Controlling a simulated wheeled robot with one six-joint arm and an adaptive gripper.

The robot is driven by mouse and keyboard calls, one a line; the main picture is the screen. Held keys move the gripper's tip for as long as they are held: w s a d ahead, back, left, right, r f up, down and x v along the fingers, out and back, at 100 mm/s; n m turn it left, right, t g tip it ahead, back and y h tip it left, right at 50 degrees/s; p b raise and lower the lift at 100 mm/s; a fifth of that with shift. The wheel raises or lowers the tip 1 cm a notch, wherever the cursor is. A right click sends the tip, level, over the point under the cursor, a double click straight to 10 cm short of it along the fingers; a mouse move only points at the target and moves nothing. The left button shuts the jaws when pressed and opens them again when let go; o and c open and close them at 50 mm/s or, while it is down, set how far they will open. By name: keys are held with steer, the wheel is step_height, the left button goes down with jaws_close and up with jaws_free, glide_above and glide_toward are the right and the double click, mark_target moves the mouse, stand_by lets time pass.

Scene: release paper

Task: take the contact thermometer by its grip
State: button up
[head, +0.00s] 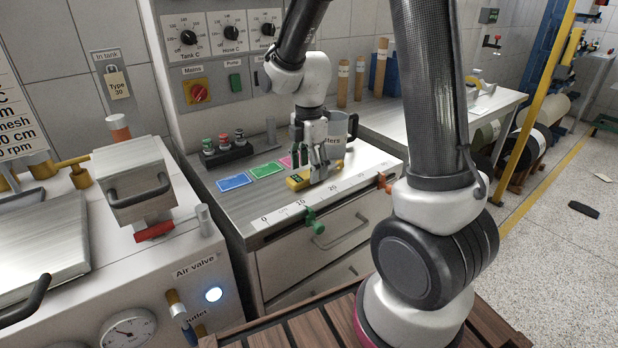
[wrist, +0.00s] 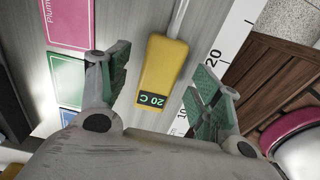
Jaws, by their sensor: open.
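The contact thermometer is a yellow block with a dark display reading 20 C. It lies on the grey counter top, and its yellow body (wrist: 164,66) sits between the two open fingers in the wrist view. A pale metal stem or lead runs up from its far end. In the head view the thermometer (head: 299,181) is partly hidden by my gripper (head: 316,172), which points down just over it. My gripper also shows in the wrist view (wrist: 160,92), with a green-padded finger on each side of the yellow body. Neither finger visibly touches it.
Blue, green and pink cards (head: 267,170) lie left of and behind the thermometer. A ruler strip (head: 290,210) runs along the counter's front edge, with a green clamp (head: 314,221) and an orange clamp (head: 384,182). A grey jug (head: 338,132) stands close behind my gripper.

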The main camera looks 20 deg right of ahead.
steer(key=shift+f, duration=0.75)
steer(key=c, duration=1.2)
steer(key=shift+r, duration=0.1)
